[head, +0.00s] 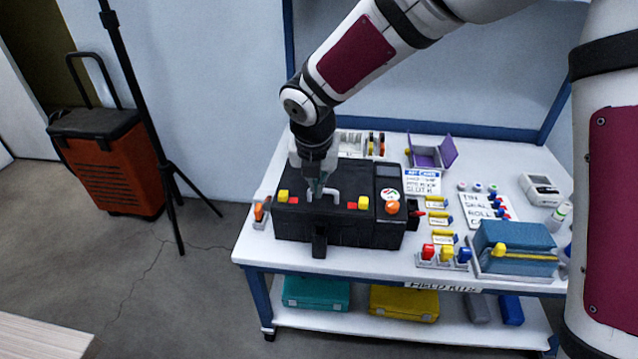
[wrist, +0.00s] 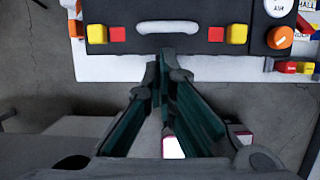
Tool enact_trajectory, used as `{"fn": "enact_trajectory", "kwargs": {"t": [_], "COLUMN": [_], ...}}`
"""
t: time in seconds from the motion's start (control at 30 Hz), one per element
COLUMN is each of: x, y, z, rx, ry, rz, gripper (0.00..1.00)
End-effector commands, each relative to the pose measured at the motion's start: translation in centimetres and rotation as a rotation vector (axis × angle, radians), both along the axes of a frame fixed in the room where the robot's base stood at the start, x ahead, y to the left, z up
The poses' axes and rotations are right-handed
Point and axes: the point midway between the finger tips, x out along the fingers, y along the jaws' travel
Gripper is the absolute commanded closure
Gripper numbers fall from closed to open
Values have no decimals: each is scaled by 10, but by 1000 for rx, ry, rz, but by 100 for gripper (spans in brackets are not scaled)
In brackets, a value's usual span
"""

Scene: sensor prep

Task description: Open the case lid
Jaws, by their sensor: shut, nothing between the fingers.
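The black case (head: 330,232) stands on the white bench in the head view. Its lid (head: 345,180) looks down, with a pale handle (head: 338,193) between red and yellow blocks at the front edge. The handle also shows at the top of the wrist view (wrist: 168,27). My gripper (head: 318,193) is shut and empty, pointing down over the case's front edge by the handle. In the wrist view its fingertips (wrist: 164,72) are together, just below the handle in the picture. Whether they touch the case cannot be told. My wrist hides part of the lid.
A blue bag (head: 515,250) on a tray and several coloured connectors stand right of the case. An open purple box (head: 428,158) is behind. Teal (head: 316,293) and yellow (head: 404,303) cases lie on the lower shelf. A black tripod and an orange-black trolley stand left.

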Motion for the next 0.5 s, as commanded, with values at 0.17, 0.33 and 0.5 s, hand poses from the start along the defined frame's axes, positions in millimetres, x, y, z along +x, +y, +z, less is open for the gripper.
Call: {"fn": "enact_trajectory", "kwargs": {"t": [0.17,0.33,0.5], "x": [10,17,21], "y": [0,0,0], "z": [-35,-57,-67], "rx": [0,-1,0], "ry": [2,1,1], "rz": [-1,-1,-3], "gripper": [100,100,100]}}
